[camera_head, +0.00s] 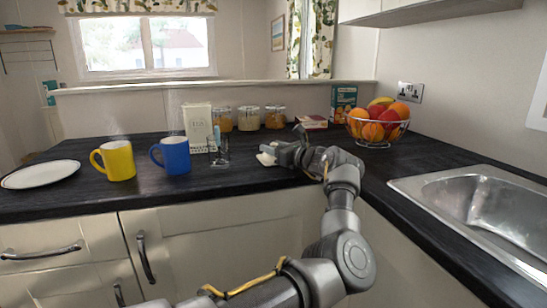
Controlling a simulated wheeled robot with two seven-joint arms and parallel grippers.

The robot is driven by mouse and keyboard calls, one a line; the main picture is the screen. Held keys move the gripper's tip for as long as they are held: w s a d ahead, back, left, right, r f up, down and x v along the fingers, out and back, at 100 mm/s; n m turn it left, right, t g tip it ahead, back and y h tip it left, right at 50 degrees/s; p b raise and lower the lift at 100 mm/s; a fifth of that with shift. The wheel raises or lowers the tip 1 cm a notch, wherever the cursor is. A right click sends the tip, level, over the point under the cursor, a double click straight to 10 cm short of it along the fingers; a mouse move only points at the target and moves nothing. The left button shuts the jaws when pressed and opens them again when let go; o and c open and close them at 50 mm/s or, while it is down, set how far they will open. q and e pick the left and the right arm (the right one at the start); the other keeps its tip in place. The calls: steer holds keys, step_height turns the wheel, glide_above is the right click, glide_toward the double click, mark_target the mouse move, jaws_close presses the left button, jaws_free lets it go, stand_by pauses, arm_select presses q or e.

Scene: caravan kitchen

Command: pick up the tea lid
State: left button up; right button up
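A cream tea canister (197,126) with lettering on its front stands upright on the dark worktop, behind the blue mug. A small cream piece (266,159), which looks like the tea lid, is low at the worktop to the right of the canister. My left gripper (273,152) is right at this piece, coming from its right side. The gripper partly hides the piece, and the fingers are too small to show whether they are open or shut on it. My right gripper is out of view.
A blue mug (172,156), a yellow mug (117,160) and a clear glass (219,154) stand left of the gripper. Several jars (248,118) stand behind. A fruit bowl (374,142) and a sink (474,205) are on the right. A white plate (40,175) lies far left.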

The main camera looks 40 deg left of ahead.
arm_select(q)
jaws_close()
